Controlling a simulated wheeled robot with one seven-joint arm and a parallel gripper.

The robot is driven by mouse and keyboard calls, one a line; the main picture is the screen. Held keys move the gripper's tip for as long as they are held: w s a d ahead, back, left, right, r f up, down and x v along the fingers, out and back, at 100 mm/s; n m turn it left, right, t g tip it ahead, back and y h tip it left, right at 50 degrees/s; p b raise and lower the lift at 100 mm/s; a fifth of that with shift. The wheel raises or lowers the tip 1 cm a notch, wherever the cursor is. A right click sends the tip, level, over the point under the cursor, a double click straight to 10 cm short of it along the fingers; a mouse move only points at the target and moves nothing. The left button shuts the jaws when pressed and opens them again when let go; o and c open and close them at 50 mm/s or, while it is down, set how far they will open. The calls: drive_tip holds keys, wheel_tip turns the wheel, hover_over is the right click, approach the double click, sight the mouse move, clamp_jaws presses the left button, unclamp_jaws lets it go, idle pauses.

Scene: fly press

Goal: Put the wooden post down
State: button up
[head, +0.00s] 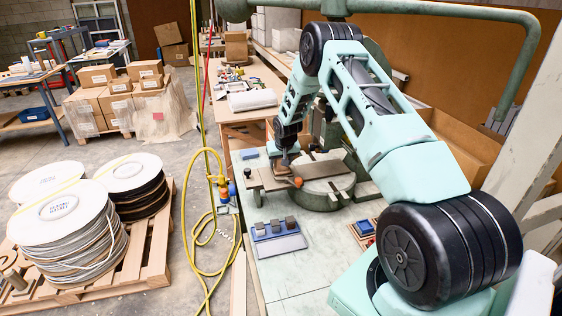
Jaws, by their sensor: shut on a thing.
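My gripper (283,160) is small and far off in the head view, at the end of my green arm, pointing down over the left side of the fly press (328,200). It is shut on the wooden post (282,172), of which only a small brownish part shows at the fingertips. The post is just above or at the flat bar beside the press's round base. I cannot tell whether its lower end touches anything. The fingers and arm hide most of the post.
A blue tray (281,246) with several small dark blocks lies on the bench in front of the press. An orange knob (298,182) is close right of my gripper. A yellow hose (206,165) hangs to the left. The bench front (310,265) is clear.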

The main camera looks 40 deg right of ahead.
drive_tip(key=o, duration=1.1)
drive_tip(key=shift+s+f, duration=0.15)
drive_tip(key=shift+f, duration=0.25)
drive_tip(key=shift+r, duration=0.1)
drive_tip(key=shift+r, duration=0.1)
drive_tip(key=shift+r, duration=0.3)
drive_tip(key=b+v, duration=0.4)
drive_tip(key=v, duration=0.7)
drive_tip(key=s+a+r+n+g+y, duration=0.1)
drive_tip(key=s+a+r+n, duration=0.2)
drive_tip(key=a, duration=0.8)
drive_tip(key=s+a+r+n+y, duration=0.15)
drive_tip(key=s+a, duration=0.35)
drive_tip(key=a, duration=0.6)
drive_tip(key=s+a+r+n+g+y, duration=0.1)
drive_tip(key=s+a+r+n, duration=0.2)
drive_tip(key=a, duration=0.8)
drive_tip(key=s+a+r+n+g, duration=0.1)
drive_tip(key=s+a, duration=0.4)
drive_tip(key=s, duration=0.8)
drive_tip(key=s+a+r+n+g, duration=0.1)
drive_tip(key=s+a+n, duration=0.3)
drive_tip(key=s, duration=1)
drive_tip(key=shift+a+h, duration=0.45)
drive_tip(key=shift+a, duration=0.35)
